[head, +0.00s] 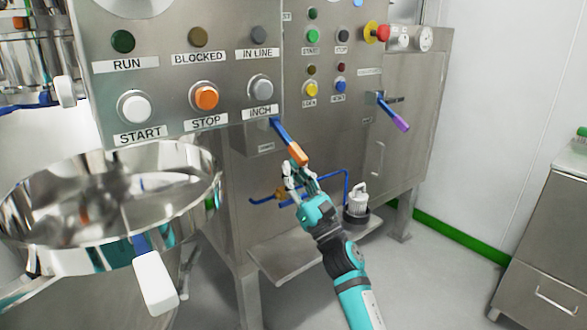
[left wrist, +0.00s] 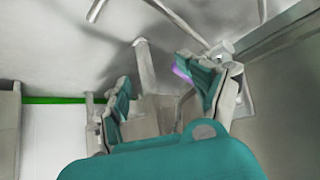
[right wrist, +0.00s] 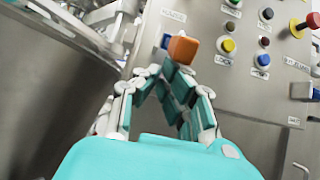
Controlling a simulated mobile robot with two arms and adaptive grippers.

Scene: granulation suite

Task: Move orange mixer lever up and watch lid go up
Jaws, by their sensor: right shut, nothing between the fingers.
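The orange mixer lever (head: 299,154) is a blue rod with an orange tip. It slopes down and right from the steel panel, below the INCH label. My right gripper (head: 297,174) is just below the orange tip, shut and empty. In the right wrist view, the orange tip (right wrist: 183,48) shows just beyond the closed fingertips (right wrist: 165,66); I cannot tell if they touch. My left gripper (left wrist: 163,88) is open and empty in the left wrist view and outside the head view. I cannot identify the mixer lid for certain.
A large steel bowl (head: 207,183) with a white-ended handle (head: 155,282) stands at left. A purple-tipped lever (head: 396,117) sticks out farther right. The panel carries START (head: 134,106), STOP (head: 205,97) and INCH (head: 261,87) buttons. A steel cabinet (head: 545,255) stands right, with open floor before it.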

